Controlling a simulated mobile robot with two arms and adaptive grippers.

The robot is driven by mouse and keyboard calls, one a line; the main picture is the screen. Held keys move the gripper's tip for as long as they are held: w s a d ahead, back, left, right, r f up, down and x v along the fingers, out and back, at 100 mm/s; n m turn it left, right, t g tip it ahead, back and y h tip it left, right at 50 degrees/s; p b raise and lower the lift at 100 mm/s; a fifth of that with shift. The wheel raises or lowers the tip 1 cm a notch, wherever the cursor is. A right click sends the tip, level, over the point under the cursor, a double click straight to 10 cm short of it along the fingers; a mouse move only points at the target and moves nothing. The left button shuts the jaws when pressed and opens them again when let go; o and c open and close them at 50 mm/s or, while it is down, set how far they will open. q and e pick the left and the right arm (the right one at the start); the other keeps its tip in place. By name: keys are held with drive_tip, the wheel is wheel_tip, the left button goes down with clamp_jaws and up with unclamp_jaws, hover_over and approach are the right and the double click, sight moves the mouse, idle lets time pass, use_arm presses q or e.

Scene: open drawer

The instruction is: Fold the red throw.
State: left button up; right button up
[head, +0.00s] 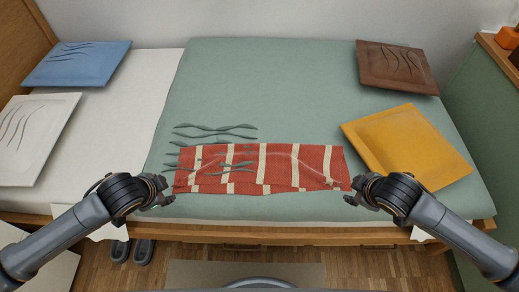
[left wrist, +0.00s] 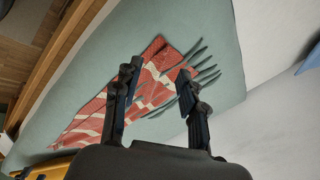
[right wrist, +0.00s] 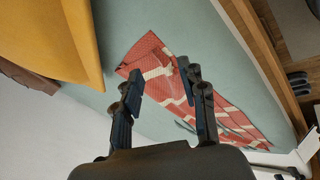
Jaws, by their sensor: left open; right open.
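The red throw (head: 275,166) with cream stripes lies as a long flat band across the front of the green bed cover (head: 270,90). Its surface has slight creases, and dark green wavy shapes show over and beside its left part. My left gripper (head: 168,190) is open and empty beside the throw's left front corner. My right gripper (head: 350,191) is open and empty beside its right front corner. The throw also shows beyond the open fingers in the left wrist view (left wrist: 152,66) and in the right wrist view (right wrist: 155,58). Neither gripper visibly holds cloth.
A yellow cushion (head: 405,148) lies close to the throw's right end, with a brown cushion (head: 397,68) behind it. Blue (head: 78,62) and white (head: 35,135) cushions lie on the white bedding at left. A wooden bed edge (head: 300,235) runs in front.

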use_arm(q)
drive_tip(key=v, duration=0.3)
drive_tip(key=shift+s, duration=0.25)
use_arm(e)
drive_tip(key=v, duration=0.3)
drive_tip(key=shift+s, duration=0.3)
use_arm(q)
drive_tip(key=shift+c, duration=0.4)
use_arm(e)
drive_tip(key=shift+c, duration=0.4)
